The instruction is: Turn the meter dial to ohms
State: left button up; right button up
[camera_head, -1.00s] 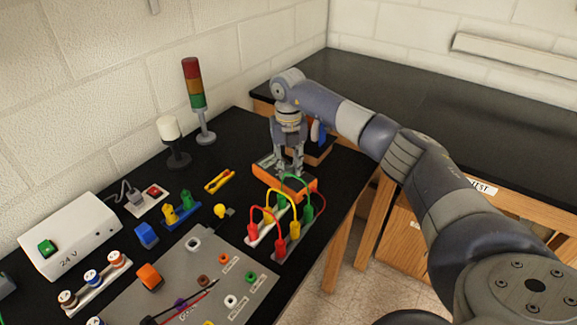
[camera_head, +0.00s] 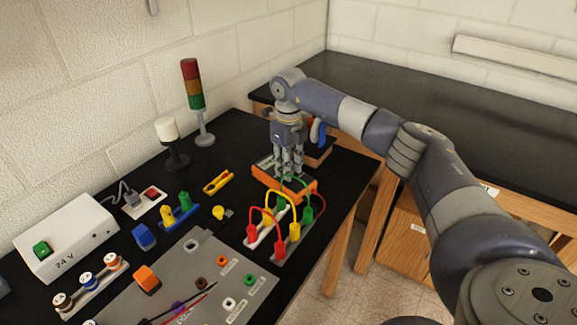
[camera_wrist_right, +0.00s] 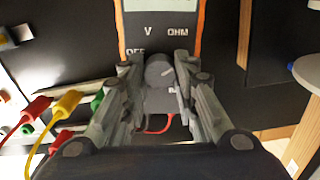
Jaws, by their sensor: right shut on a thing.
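The orange-edged meter (camera_head: 264,176) lies on the black bench, partly hidden under my right gripper. In the right wrist view the meter face (camera_wrist_right: 162,14) is dark, with the labels OFF, V and OHM. The round grey dial (camera_wrist_right: 158,66) sits below these labels, with a pale mark on its right part that slants toward the OHM side. My right gripper (camera_wrist_right: 158,74) points down over the meter and is shut on the dial, one finger on each side. It also shows in the head view (camera_head: 288,172). My left gripper is not in view.
Red, yellow and green plug leads (camera_head: 278,222) stand close in front of the meter. A yellow tool (camera_head: 218,182) lies to its left. A stack light (camera_head: 195,100) and a white-topped lamp (camera_head: 170,140) stand behind. The bench's right edge is near the meter.

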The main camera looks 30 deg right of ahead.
dwell(0.4)
jog(key=o, duration=1.1)
jog(key=shift+r, duration=0.1)
notch_tip(320, 180, up, 12)
jog(key=shift+f, duration=0.1)
